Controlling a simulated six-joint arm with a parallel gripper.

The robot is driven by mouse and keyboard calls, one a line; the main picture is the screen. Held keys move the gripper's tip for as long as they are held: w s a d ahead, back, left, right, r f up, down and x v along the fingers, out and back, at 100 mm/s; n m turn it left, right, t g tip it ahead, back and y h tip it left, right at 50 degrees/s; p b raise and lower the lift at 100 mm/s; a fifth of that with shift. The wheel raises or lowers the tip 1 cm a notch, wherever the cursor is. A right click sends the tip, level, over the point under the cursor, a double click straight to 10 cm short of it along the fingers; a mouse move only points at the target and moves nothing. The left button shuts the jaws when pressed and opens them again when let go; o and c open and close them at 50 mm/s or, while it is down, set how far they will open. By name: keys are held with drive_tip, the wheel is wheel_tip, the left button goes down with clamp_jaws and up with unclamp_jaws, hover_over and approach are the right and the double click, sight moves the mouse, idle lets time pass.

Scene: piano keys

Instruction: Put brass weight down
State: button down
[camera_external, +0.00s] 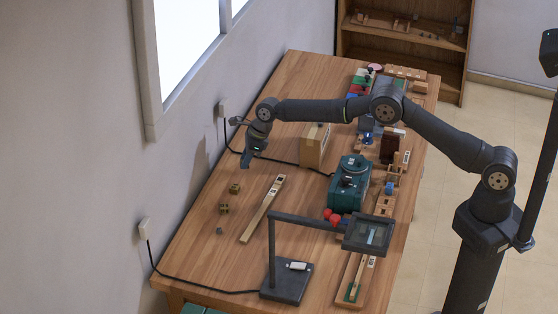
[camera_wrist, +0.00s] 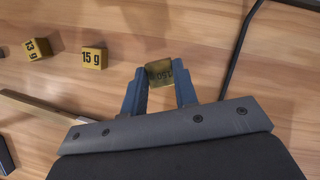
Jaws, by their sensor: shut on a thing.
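My gripper (camera_wrist: 160,78) is shut on a brass weight (camera_wrist: 166,72), a small block with dark, upside-down markings that I cannot read surely. The block sits between the two blue fingertips in the wrist view. In the external view my gripper (camera_external: 246,158) hangs over the far left part of the wooden table; the held weight cannot be made out there. I cannot tell its exact height above the wood. A brass block marked 15 g (camera_wrist: 94,58) and one marked 13 g (camera_wrist: 38,48) lie left of the gripper in the wrist view.
A long wooden bar (camera_external: 263,208) lies near the two loose brass blocks (camera_external: 234,188). A black cable (camera_wrist: 240,45) runs right of the gripper. Bare wood surrounds the gripper.

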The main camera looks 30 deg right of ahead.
drive_tip(key=shift+f, duration=1.4)
drive_tip(key=shift+f, duration=0.1)
drive_tip(key=c, duration=1.1)
unclamp_jaws()
drive_tip(key=shift+d+r, duration=0.1)
drive_tip(key=shift+r, duration=0.3)
drive_tip(key=v, duration=1.1)
drive_tip(key=shift+s+d+r, duration=0.15)
drive_tip(key=shift+d, duration=0.05)
